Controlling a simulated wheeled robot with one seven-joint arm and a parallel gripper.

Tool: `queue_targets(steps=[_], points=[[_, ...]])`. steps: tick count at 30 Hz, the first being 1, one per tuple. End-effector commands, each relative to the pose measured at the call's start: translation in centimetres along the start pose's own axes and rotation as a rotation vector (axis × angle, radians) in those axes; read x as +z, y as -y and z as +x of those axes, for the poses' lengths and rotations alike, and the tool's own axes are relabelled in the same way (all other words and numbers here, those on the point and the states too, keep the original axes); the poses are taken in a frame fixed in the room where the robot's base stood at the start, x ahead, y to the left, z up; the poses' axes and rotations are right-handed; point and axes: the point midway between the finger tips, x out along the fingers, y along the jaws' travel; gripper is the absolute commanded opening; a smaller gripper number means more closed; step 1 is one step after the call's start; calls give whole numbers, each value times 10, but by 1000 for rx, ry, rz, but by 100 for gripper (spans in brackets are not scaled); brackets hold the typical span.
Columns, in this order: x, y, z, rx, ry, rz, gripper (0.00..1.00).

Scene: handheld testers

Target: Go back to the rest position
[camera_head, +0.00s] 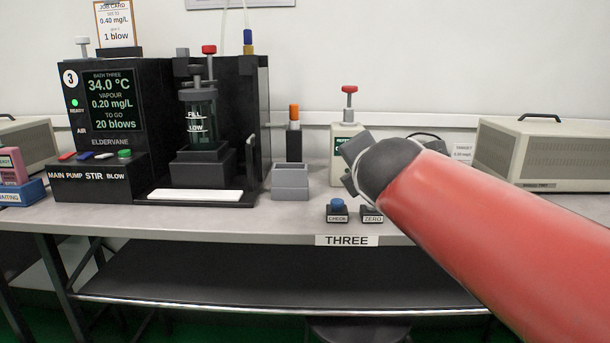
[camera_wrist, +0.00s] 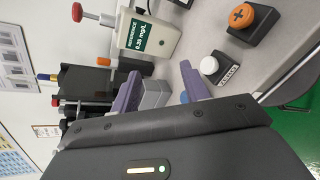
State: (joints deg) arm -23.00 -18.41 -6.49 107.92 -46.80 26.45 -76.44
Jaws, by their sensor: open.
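My red arm comes in from the right in the head view, with its dark wrist over the bench front. My gripper (camera_head: 352,168) shows only in part there, mostly hidden behind the wrist. In the wrist view, my gripper (camera_wrist: 160,86) has its two purple-blue fingers apart, with nothing seen held between them. The grey open holder (camera_wrist: 154,94) appears beyond the gap, and the white ZERO button (camera_wrist: 209,65) lies beside the right finger. The white reference bottle (camera_wrist: 148,38) stands farther off, apart from the fingers.
The black bath tester (camera_head: 120,115) stands at left on the bench (camera_head: 250,218). The grey holder (camera_head: 290,182) and blue CHECK button (camera_head: 337,204) are left of my wrist. A beige box (camera_head: 540,155) is at right. An orange plus button (camera_wrist: 240,15) shows in the wrist view.

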Motion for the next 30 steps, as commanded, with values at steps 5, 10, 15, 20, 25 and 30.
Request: queue_targets(steps=[5, 10, 15, 20, 25, 30], points=[[5, 80, -42, -241, 11, 600, 46], [-19, 155, -90, -486, 103, 1192, 46], [-54, 208, -135, -691, 251, 1681, 46], [-78, 233, -159, -803, 361, 1941, 46], [-86, 240, -165, -838, 400, 2020, 46], [-86, 240, -165, -837, 399, 2019, 46]])
